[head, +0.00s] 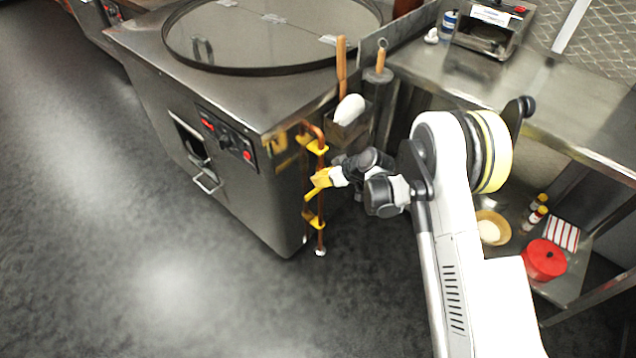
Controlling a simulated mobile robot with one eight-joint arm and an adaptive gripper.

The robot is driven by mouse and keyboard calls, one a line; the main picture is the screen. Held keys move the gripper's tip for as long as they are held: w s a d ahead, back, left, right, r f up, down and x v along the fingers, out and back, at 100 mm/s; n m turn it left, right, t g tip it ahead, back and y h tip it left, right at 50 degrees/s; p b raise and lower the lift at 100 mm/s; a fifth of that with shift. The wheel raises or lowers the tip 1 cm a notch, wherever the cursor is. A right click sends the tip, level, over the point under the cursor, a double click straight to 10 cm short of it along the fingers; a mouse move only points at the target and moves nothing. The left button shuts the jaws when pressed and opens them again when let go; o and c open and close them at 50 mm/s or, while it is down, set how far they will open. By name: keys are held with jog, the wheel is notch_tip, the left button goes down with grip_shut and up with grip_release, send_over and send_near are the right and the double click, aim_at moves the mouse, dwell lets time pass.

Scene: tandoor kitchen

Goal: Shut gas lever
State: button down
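The yellow gas lever (318,184) is on a copper pipe (321,235) that runs down the right corner of the steel tandoor cabinet (240,175). It slants down to the left from the pipe. Yellow brackets hold the pipe above and below it. My gripper (340,175) is right beside the lever on its right side, at the end of my arm. Its fingers are small and partly hidden by my wrist, so I cannot tell whether they touch the lever or how far apart they are.
The tandoor has a round lid (265,35) and a control panel (228,135). Wooden-handled tools and a white item (349,109) are at its right corner. A steel counter (500,85) stands right, with a red pot (545,260) on its lower shelf. The floor at left is clear.

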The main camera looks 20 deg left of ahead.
jog(key=p+v, duration=0.3)
jog(key=v, duration=0.5)
jog(key=b, duration=0.4)
send_over(315, 191)
jog(key=f, duration=0.6)
jog(key=shift+w+d+f, duration=0.1)
jog(key=shift+w+f, duration=0.15)
jog(key=shift+w, duration=0.15)
notch_tip(315, 191, down, 2)
jog(key=shift+f+b, duration=0.25)
jog(key=shift+b, duration=0.4)
jog(key=shift+s+f, duration=0.1)
jog(key=shift+f, duration=0.45)
jog(key=shift+s+f, duration=0.15)
jog(key=shift+f, duration=0.6)
